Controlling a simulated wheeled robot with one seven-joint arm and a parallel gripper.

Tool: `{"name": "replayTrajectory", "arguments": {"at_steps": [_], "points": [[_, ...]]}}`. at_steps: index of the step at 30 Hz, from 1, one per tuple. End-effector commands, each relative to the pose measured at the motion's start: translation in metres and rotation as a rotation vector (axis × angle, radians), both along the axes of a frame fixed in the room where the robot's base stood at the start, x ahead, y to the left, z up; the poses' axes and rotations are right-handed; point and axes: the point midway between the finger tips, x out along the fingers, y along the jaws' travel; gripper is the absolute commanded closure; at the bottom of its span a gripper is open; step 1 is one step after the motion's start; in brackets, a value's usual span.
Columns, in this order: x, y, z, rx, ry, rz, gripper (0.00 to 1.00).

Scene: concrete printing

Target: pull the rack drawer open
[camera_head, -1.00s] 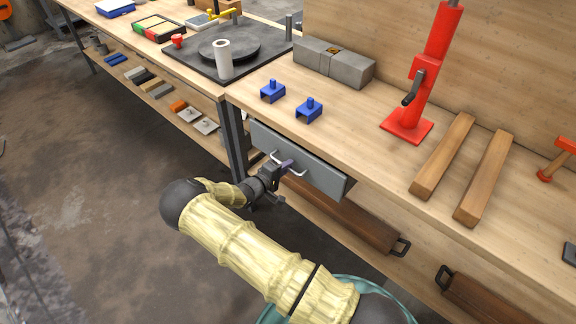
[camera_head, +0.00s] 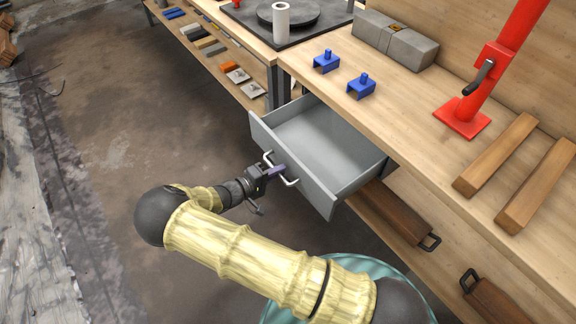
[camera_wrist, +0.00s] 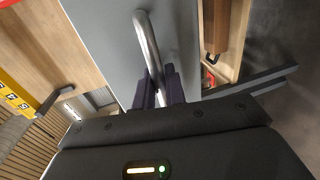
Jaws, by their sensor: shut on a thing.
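The grey rack drawer (camera_head: 318,145) stands pulled well out from under the wooden workbench, and its inside looks empty. Its front panel (camera_wrist: 115,35) fills the upper middle of the wrist view. A silver bar handle (camera_head: 291,182) is fixed to the front; it also shows in the wrist view (camera_wrist: 147,40). My gripper (camera_head: 276,173) is at the handle, in front of the drawer. In the wrist view its purple-grey fingers (camera_wrist: 158,88) are shut around the handle's bar. The fingers hide part of the bar.
The bench top (camera_head: 405,125) carries two blue brackets (camera_head: 343,74), a grey block (camera_head: 395,38), a red stand (camera_head: 463,117) and two wooden bars (camera_head: 515,175). A brown case (camera_head: 395,212) lies on the shelf below.

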Motion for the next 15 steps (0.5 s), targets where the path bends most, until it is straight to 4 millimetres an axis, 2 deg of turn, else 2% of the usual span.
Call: {"name": "replayTrajectory", "arguments": {"at_steps": [10,11,12,13,15], "points": [[-0.0002,0.0058,0.0000,0.005,-0.001,0.007,1.00],[-0.0001,0.0055,-0.0001,0.005,-0.001,0.007,0.83],[0.0003,0.0045,-0.0001,0.005,0.000,0.006,0.76],[0.0003,0.0042,0.0000,0.004,-0.001,0.005,0.70],[0.0003,0.0031,0.0000,0.004,0.000,0.003,0.70]]}}
